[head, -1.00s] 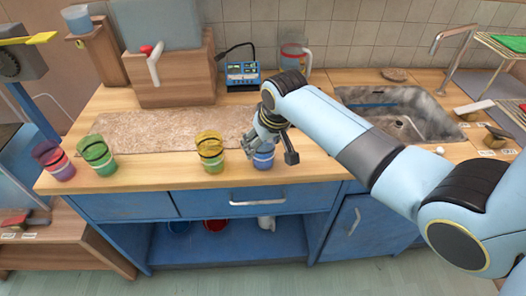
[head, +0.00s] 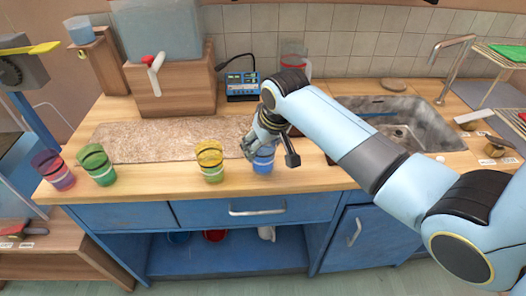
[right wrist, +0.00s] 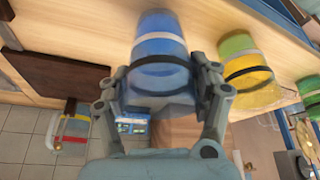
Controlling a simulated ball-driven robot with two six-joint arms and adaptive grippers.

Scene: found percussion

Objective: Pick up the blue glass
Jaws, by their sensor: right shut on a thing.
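The blue glass (head: 263,160) stands at the front edge area of the wooden counter, at the right end of a row of coloured glasses. My right gripper (head: 262,146) is at it from behind and above. In the right wrist view the blue glass (right wrist: 160,60) sits between the two fingers of my right gripper (right wrist: 163,88), which are shut on its sides. It has a pale band and a dark band. Whether its base touches the counter is hard to tell. My left gripper is not in view.
A yellow glass (head: 209,160) stands just left of the blue one. A green glass (head: 97,164) and a pink-purple glass (head: 54,170) stand farther left. A blue device (head: 242,86) and a wooden block (head: 173,85) are behind. The sink (head: 400,120) is at right.

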